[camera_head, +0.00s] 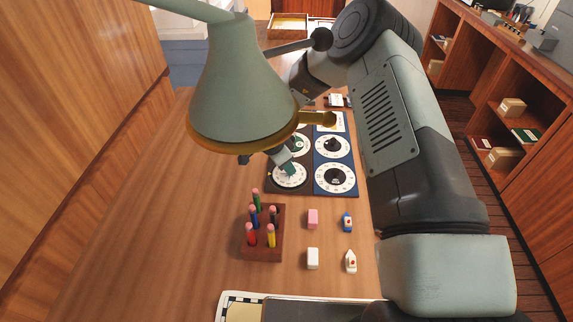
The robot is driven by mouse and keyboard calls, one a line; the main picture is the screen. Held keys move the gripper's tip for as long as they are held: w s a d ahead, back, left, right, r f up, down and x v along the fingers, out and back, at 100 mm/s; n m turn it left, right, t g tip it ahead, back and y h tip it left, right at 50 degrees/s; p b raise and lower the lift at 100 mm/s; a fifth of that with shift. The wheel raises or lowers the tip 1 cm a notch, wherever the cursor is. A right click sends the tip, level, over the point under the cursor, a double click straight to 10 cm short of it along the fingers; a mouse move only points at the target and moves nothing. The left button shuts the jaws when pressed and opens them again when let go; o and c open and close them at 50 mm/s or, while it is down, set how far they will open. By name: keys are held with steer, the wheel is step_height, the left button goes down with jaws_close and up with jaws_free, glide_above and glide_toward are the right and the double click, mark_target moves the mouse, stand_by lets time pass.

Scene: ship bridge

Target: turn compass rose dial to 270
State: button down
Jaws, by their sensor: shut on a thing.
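The dial panel (312,191) lies on the wooden desk, with round dials set in dark brown and blue squares. My gripper (287,169) reaches down from behind the lamp and is shut on the knob of the near left dial (291,182), a white face on a brown square. The jaws hide that knob, and the dial's markings are too small to read. A far left dial (302,146) is partly covered by my gripper and the lamp. The far right dial (335,157) and near right dial (336,189) have dark knobs. I cannot tell by its lettering which is the compass rose dial.
A green desk lamp (240,85) overhangs the panel from the left. A pen block (263,252) with several pens stands nearer, beside a pink block (313,218), a white block (313,258) and two small boats (347,221). The desk's left side is clear.

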steer(key=c, duration=0.9)
jaws_free()
step_height(320, 180, up, 10)
